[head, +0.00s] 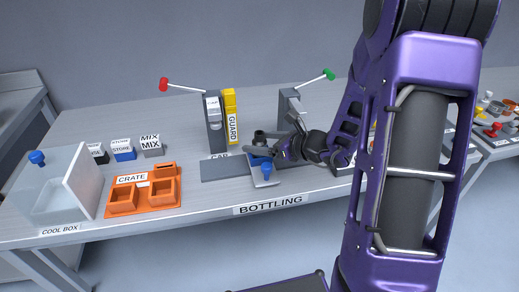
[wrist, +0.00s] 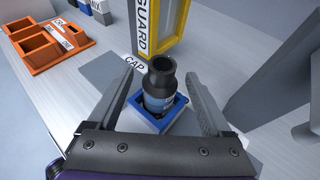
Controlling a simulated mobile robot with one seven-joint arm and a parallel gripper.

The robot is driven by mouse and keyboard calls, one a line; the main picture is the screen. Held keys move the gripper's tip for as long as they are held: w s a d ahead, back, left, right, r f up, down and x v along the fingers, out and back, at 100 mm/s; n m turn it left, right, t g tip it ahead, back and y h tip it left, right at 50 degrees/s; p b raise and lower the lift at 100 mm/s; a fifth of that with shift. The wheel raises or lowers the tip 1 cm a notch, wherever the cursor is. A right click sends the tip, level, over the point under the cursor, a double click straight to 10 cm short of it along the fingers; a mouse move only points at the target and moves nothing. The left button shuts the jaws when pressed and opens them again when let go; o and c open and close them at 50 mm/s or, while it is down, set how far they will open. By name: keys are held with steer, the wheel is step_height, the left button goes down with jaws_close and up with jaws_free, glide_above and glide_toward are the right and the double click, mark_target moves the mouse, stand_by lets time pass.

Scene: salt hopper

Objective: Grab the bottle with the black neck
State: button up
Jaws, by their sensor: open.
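The bottle with the black neck (wrist: 161,75) stands upright in a blue square holder (wrist: 153,125) in the wrist view. Its dark neck and shoulder show above a blue-labelled body, and its lower part is hidden in the holder. In the head view its dark top (head: 259,137) shows just behind my gripper (head: 266,158), which hides much of it. In the wrist view my gripper (wrist: 161,84) is open, with one finger on each side of the bottle. I see a gap on both sides; the right finger is closer to the holder's edge.
A yellow GUARD frame (head: 230,116) and a grey CAP post (head: 214,130) with a red-knobbed lever stand behind the bottle. A green-knobbed lever (head: 328,74) rises at the right. An orange crate (head: 158,193) and a clear cool box (head: 72,200) stand left.

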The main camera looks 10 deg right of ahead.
steer(key=x, duration=0.3)
steer(key=shift+w+a, duration=0.1)
steer(key=shift+w, duration=0.05)
steer(key=shift+c, duration=0.3)
jaws_close()
